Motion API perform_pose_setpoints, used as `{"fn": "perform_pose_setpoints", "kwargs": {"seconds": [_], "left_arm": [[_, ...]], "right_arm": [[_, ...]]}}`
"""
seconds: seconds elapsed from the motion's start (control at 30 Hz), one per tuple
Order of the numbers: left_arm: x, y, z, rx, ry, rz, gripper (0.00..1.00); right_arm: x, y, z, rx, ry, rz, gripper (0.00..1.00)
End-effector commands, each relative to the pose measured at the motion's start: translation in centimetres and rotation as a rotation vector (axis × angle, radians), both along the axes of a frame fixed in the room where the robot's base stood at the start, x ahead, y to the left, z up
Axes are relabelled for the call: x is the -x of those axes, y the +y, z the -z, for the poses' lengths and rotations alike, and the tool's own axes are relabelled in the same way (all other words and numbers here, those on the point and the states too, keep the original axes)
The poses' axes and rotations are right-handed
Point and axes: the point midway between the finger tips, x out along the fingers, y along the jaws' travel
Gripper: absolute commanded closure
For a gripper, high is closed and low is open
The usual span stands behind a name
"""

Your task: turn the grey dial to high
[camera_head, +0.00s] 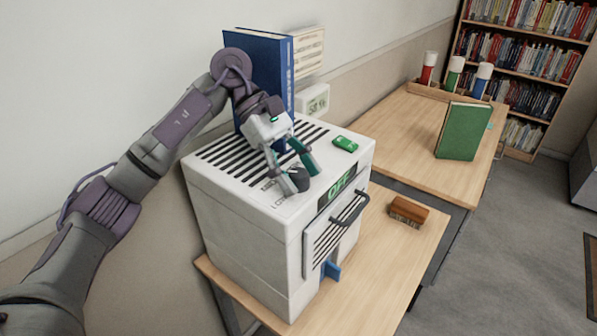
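The grey dial (299,180) is a dark, short knob on top of a white box-shaped machine (240,215), near its front edge. Printed labels lie beside it; "LOW" is readable, the others are partly covered. The display (341,186) on the machine's upper front edge reads "OFF" in green. My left gripper (301,178) points down over the dial, its fingers apart on either side of it. I cannot tell whether they touch it. The fingers hide part of the dial, and its pointer direction is unclear. My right gripper is not in view.
A green object (344,144) lies on the machine's top, and a blue book (264,70) stands behind my gripper. A handle (351,208) juts from the front. A brown brush (408,211) and a green book (461,131) are on the wooden tables to the right.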

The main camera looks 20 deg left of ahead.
Motion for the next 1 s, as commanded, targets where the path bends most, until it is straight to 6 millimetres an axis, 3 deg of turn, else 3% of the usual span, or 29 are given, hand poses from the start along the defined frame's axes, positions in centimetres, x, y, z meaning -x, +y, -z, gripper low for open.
{"fn": "perform_pose_setpoints", "kwargs": {"seconds": [0.37, 0.8, 1.0], "left_arm": [[-0.2, 0.3, -0.4, 0.001, 0.000, -0.001, 0.36], [-2.3, 5.9, -6.4, 0.003, -0.001, -0.004, 0.36], [-2.9, 7.6, -8.1, -0.001, 0.000, -0.002, 0.36]], "right_arm": [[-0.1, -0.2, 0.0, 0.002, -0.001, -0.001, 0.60], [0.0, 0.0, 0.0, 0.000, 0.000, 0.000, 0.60], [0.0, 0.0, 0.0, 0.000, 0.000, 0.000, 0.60]]}}
